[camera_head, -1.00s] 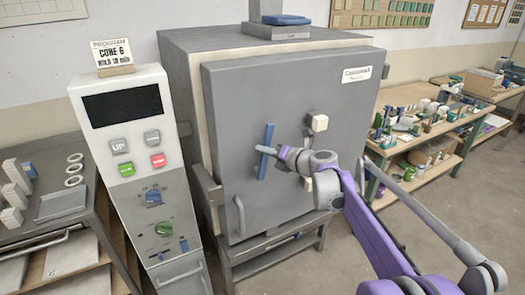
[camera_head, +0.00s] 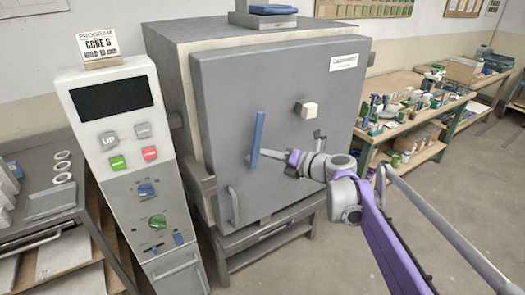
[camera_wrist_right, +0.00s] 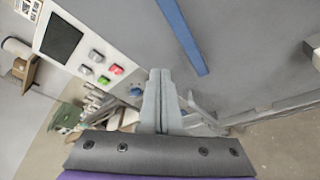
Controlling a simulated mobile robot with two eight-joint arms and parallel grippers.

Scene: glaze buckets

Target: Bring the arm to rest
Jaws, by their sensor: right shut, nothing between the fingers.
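My right arm reaches in from the lower right in the head view. Its gripper (camera_head: 256,153) is shut and empty, with the fingers pointing left in front of the kiln door (camera_head: 222,110), close to the blue handle (camera_head: 257,142). I cannot tell from the head view whether they touch. In the right wrist view the closed fingers (camera_wrist_right: 160,75) lie side by side, with the blue handle (camera_wrist_right: 183,35) apart from them at upper right. The door looks closed. My left gripper is not in view.
The control panel (camera_head: 100,170) stands left of the kiln, with a program sign (camera_head: 98,45) on top. A grey shelf unit (camera_head: 20,232) is at far left. A worktable (camera_head: 415,125) with many small items is at right. Open floor (camera_head: 460,195) lies in front of it.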

